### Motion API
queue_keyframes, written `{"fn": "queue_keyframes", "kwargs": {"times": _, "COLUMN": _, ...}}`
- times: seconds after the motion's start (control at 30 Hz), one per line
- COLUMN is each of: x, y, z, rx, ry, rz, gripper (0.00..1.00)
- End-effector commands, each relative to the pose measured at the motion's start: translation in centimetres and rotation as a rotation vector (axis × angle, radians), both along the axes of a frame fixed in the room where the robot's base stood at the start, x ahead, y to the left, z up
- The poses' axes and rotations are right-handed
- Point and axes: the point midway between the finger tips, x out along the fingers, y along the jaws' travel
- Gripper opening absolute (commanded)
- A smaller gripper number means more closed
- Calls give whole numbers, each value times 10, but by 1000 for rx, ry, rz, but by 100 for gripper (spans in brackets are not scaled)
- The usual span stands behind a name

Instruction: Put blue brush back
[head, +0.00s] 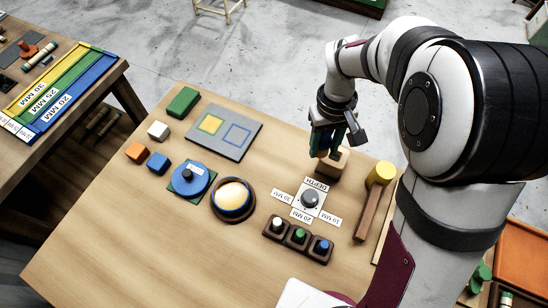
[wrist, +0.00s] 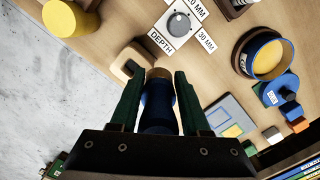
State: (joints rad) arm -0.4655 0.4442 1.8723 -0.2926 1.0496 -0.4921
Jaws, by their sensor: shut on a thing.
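My gripper (wrist: 157,84) is shut on the blue brush, holding it between two dark green fingers in the wrist view. The blue brush (wrist: 157,104) shows a dark blue body with a tan-brown end between the fingertips. In the head view my gripper (head: 325,147) is low over the right part of the table, at the light wooden block (head: 337,165). The block (wrist: 127,64) also shows just beyond and left of the fingertips in the wrist view. I cannot tell whether the brush touches the block. Most of the brush is hidden by the gripper in the head view.
A DEPTH dial (head: 310,199) with labels lies in front of the block. A round bowl-like holder (head: 233,198), blue disc (head: 190,180), grey board (head: 222,133) and dark button rack (head: 298,237) occupy the table. The near-left tabletop is clear.

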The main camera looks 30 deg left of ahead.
Motion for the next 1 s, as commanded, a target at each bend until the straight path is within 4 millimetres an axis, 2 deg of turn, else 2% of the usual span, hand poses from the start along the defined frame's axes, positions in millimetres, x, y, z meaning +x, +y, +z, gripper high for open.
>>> {"fn": "queue_keyframes", "kwargs": {"times": 0.2, "x": -13, "y": 63, "z": -40, "rx": 1, "ry": -1, "rz": 13, "gripper": 0}}
{"fn": "queue_keyframes", "kwargs": {"times": 0.3, "x": -18, "y": 89, "z": -55, "rx": 2, "ry": -3, "rz": 10, "gripper": 0}}
{"fn": "queue_keyframes", "kwargs": {"times": 0.4, "x": -20, "y": 105, "z": -65, "rx": 3, "ry": -4, "rz": 8, "gripper": 0}}
{"fn": "queue_keyframes", "kwargs": {"times": 0.47, "x": -21, "y": 109, "z": -70, "rx": 1, "ry": -3, "rz": 6, "gripper": 0}}
{"fn": "queue_keyframes", "kwargs": {"times": 0.6, "x": -21, "y": 110, "z": -98, "rx": 0, "ry": -1, "rz": 5, "gripper": 0}}
{"fn": "queue_keyframes", "kwargs": {"times": 0.67, "x": -21, "y": 111, "z": -105, "rx": 2, "ry": -2, "rz": 5, "gripper": 0}}
{"fn": "queue_keyframes", "kwargs": {"times": 1.0, "x": -20, "y": 110, "z": -110, "rx": 3, "ry": -4, "rz": 5, "gripper": 0}}
